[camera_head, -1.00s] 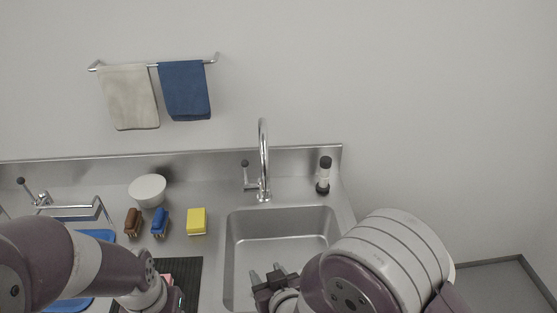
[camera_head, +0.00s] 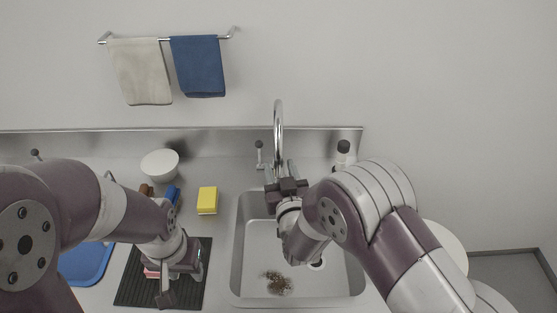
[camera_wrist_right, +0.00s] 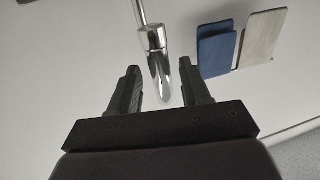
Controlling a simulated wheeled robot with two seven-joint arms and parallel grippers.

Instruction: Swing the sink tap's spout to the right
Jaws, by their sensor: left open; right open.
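The chrome sink tap (camera_head: 279,125) stands behind the sink, and its tall curved spout faces towards me. The tap's lower part is partly hidden by my right gripper. My right gripper (camera_head: 280,168) is open, with its fingers raised at the tap above the sink's back edge. In the right wrist view the spout's chrome end (camera_wrist_right: 160,72) shows between the two open fingers of the right gripper (camera_wrist_right: 159,85); I cannot tell if they touch it. My left gripper (camera_head: 182,280) is open, low over the black mat left of the sink.
The steel sink (camera_head: 247,268) holds some brown debris (camera_head: 277,283). A yellow sponge (camera_head: 207,200), a white bowl (camera_head: 160,163) and brushes stand left of it. A dark-capped bottle (camera_head: 343,150) stands behind my right arm. Towels (camera_head: 198,68) hang on the wall. A blue tray (camera_head: 88,263) is at left.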

